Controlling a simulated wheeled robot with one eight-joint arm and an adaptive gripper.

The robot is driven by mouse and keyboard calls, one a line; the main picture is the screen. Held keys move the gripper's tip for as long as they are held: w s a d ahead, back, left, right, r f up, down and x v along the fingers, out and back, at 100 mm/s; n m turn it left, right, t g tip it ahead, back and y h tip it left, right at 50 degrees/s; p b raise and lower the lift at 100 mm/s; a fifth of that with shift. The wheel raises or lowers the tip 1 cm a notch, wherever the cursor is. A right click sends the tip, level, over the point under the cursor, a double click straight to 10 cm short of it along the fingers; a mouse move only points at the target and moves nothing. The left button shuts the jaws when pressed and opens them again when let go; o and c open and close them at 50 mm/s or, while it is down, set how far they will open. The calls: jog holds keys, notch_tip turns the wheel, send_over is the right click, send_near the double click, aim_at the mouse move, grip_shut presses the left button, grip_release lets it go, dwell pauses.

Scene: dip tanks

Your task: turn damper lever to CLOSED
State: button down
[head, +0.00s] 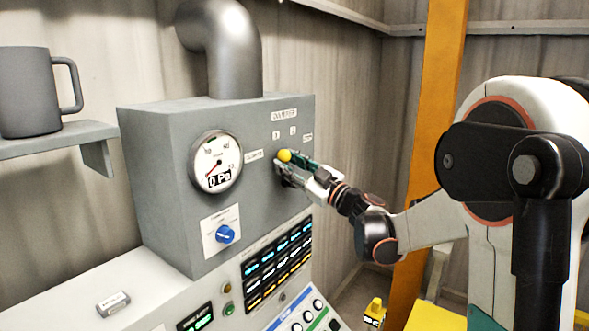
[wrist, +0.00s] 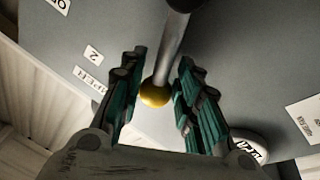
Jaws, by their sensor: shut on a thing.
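The damper lever has a grey rod and a yellow ball knob (head: 284,155). In the head view the knob shows just right of the CLOSED label (head: 254,154), below the 1 and 2 marks; OPEN is farther right. The lever's pivot is hidden behind my gripper (head: 291,168). In the wrist view the rod (wrist: 172,50) runs from the top edge down to the yellow knob (wrist: 155,94), between the green-padded fingers of my gripper (wrist: 161,62). My gripper is shut on the lever. Finger contact is hard to see there, and the CLOSED label is not readable.
The grey box carries a round gauge (head: 216,162) reading 0 Pa and a blue knob (head: 225,234). A thick pipe (head: 229,50) rises from its top. A shelf (head: 55,138) with a mug (head: 35,92) is at left. An orange post (head: 431,110) stands behind my arm.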

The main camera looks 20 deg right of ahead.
jog(key=shift+s+a+f+n+g+y+b, duration=0.2)
jog(key=shift+a+f+n+y+b, duration=0.1)
jog(key=shift+n, duration=0.5)
jog(key=shift+s+a+f+n+g+y+b, duration=0.15)
jog(key=shift+a+f+n+y+b, duration=0.15)
jog(key=shift+n, duration=0.5)
jog(key=shift+s+a+f+n+g+y+b, duration=0.1)
jog(key=shift+s+a+f+n+y+b, duration=0.2)
jog(key=shift+n, duration=0.5)
jog(key=shift+w, duration=0.1)
jog(key=c, duration=1.2)
grip_release()
jog(key=shift+d, duration=0.1)
jog(key=v, duration=1.2)
